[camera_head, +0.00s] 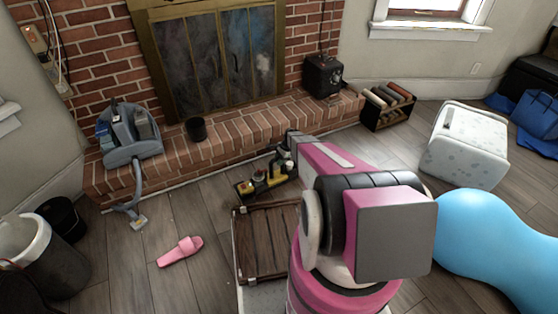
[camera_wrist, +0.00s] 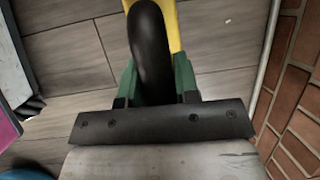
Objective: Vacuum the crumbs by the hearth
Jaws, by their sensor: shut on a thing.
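A yellow and black handheld vacuum (camera_head: 262,184) hangs near the floor in front of the brick hearth (camera_head: 222,150). My gripper (camera_head: 283,160) is shut on it. In the wrist view the green fingers of my gripper (camera_wrist: 156,80) stand on both sides of the vacuum's black handle (camera_wrist: 150,45), with its yellow body beside it. The vacuum's nozzle is outside the wrist view. No crumbs can be made out in the head view.
A slatted wooden rack (camera_head: 266,245) lies in front of the vacuum. A blue-grey cleaning machine (camera_head: 129,137) and a black cup (camera_head: 196,129) stand on the hearth. A pink slipper (camera_head: 180,251) lies on open floor. A white pouf (camera_head: 466,145) and blue ball (camera_head: 485,235) are right.

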